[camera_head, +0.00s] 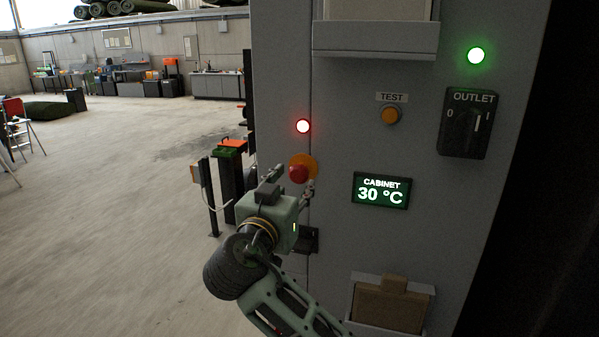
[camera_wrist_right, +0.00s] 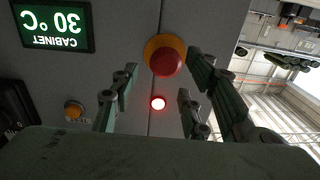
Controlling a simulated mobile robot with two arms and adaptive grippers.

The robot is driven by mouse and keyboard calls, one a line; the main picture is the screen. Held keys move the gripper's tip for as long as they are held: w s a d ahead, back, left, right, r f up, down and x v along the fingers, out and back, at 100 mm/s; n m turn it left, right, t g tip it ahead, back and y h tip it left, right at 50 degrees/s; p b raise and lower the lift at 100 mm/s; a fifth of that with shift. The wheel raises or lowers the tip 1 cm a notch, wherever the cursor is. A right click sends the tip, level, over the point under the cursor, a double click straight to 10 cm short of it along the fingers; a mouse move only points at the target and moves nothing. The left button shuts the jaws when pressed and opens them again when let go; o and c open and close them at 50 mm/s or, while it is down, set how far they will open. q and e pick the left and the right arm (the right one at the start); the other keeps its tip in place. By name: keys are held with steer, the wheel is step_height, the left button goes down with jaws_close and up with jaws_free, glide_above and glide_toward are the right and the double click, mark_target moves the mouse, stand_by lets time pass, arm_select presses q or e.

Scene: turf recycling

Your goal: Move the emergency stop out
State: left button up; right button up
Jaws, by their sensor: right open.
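The emergency stop is a red mushroom button (camera_head: 298,173) on a round yellow-orange base, on the front of the grey cabinet. My right gripper (camera_head: 292,180) is just in front of it, its fingers spread on either side of the button in the head view. In the right wrist view, the emergency stop (camera_wrist_right: 165,60) shows at top centre between the open, empty fingers (camera_wrist_right: 158,88). I cannot tell whether a finger touches it. My left gripper is not in view.
A lit red lamp (camera_head: 303,126) sits above the button. The cabinet also bears an orange TEST button (camera_head: 390,115), a 30 °C display (camera_head: 381,190), an OUTLET switch (camera_head: 468,123) and a green lamp (camera_head: 476,55). Dark posts (camera_head: 227,180) stand left; the floor (camera_head: 110,200) beyond is open.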

mark_target(300, 178)
steer(key=p+x, duration=0.2)
steer(key=x, duration=0.3)
steer(key=shift+c, duration=0.2)
steer(key=shift+f, duration=0.1)
jaws_close()
